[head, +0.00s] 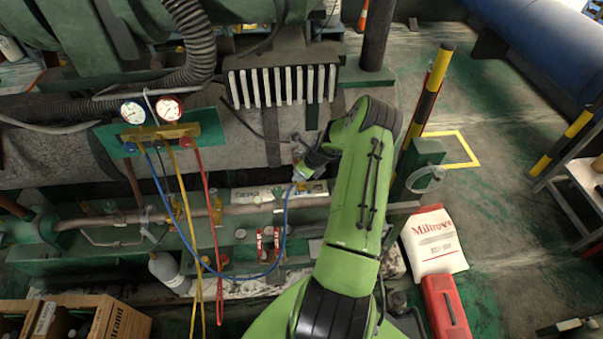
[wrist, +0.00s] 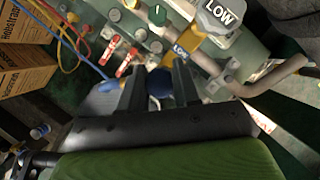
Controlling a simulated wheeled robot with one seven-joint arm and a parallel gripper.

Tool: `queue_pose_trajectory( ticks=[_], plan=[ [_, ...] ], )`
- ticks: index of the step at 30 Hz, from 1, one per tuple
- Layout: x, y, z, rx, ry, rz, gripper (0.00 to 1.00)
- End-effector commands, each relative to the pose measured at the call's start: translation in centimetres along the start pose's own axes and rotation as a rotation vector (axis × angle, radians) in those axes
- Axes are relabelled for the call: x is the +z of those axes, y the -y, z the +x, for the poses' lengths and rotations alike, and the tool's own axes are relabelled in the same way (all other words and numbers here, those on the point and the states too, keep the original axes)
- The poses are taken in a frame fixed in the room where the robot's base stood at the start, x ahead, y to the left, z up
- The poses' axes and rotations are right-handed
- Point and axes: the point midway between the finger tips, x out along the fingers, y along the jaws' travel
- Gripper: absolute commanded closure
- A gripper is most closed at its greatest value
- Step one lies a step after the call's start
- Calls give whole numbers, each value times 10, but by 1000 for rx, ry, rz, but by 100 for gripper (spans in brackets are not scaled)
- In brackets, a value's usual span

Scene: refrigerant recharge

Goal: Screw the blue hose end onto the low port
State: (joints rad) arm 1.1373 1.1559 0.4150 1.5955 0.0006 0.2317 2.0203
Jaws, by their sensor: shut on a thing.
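My gripper (wrist: 159,84) is shut on the blue hose end (wrist: 160,76), which shows as a dark blue piece between the two fingers in the wrist view. Blue hose (wrist: 107,86) shows left of the fingers. The low port's yellow fitting (wrist: 190,45), marked LOW, is just beyond the fingertips, with a grey LOW tag (wrist: 220,14) above it. I cannot tell whether hose end and port touch. In the head view my gripper (head: 299,174) is at the pipework, and the blue hose (head: 230,273) loops down from the gauge manifold (head: 158,135) and up to it.
Yellow (head: 196,285) and red (head: 213,230) hoses hang from the manifold. A grey cylinder (head: 168,270) and cardboard boxes (head: 85,318) are at lower left. A white sack (head: 433,243) and red case (head: 445,308) lie on the right.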

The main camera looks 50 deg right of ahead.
Motion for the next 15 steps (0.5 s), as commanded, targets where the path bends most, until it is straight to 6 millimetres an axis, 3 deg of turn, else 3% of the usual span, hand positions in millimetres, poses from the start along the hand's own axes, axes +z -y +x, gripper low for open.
queue_pose_trajectory(
  ticks=[7, 8, 13, 15],
  plan=[
    [0, -1, -2, -59, -3, 133, 98],
    [0, 0, -1, -67, -2, 148, 67],
    [-1, 0, 0, -65, -2, 143, 41],
    [-1, 0, 0, -64, -2, 142, 39]
  ],
)
